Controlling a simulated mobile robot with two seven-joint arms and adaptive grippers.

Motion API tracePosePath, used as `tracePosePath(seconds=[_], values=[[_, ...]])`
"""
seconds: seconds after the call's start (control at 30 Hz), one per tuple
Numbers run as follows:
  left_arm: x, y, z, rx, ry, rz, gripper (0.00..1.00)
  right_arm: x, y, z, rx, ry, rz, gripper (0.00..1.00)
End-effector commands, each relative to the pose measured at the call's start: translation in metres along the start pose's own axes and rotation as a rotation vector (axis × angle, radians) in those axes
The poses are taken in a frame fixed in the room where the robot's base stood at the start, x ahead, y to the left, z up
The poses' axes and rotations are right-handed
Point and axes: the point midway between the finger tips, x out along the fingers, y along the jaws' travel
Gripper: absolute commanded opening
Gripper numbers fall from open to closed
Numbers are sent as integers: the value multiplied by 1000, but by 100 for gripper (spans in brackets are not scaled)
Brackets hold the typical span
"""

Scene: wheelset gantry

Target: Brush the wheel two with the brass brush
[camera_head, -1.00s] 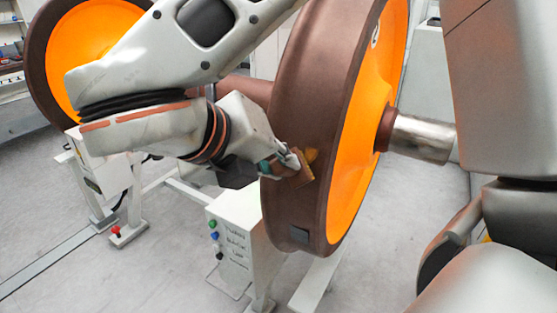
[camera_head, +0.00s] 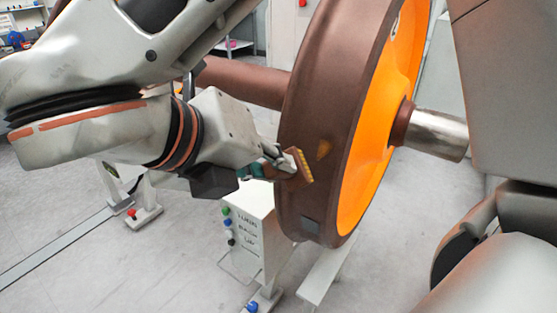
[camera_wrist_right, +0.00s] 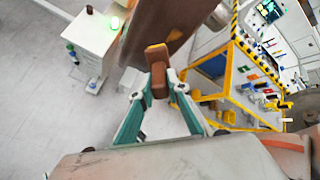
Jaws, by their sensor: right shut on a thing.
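A large wheel with a brown tread (camera_head: 325,85) and an orange face (camera_head: 385,130) stands in the middle of the head view. Its tread carries an orange-brown patch (camera_head: 323,150) and a dark grey square (camera_head: 311,226). My right gripper (camera_head: 272,162) is shut on the brown brass brush (camera_head: 298,168), whose yellow bristles face the tread just left of the patch. I cannot tell whether they touch. In the right wrist view, the fingers of the gripper (camera_wrist_right: 158,82) pinch the brush (camera_wrist_right: 157,58), with the brown wheel (camera_wrist_right: 160,28) behind. My left gripper is not seen.
An axle (camera_head: 240,82) runs left from the wheel and a steel stub (camera_head: 437,134) juts right. A white button box (camera_head: 250,225) stands below the wheel. A yellow-framed station (camera_wrist_right: 235,85) with tools shows in the wrist view. Grey floor lies open at left.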

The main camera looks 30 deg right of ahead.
Motion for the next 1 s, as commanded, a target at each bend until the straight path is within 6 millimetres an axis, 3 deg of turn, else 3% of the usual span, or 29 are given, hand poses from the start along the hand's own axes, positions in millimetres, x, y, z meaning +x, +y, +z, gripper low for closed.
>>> tracePosePath(seconds=[0.3,0.7,1.0], values=[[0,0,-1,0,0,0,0,-2,0,0,0,0,0,0],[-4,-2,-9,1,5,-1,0,-27,7,-10,0,-1,0,0],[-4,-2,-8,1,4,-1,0,-27,8,-10,0,0,0,0]])
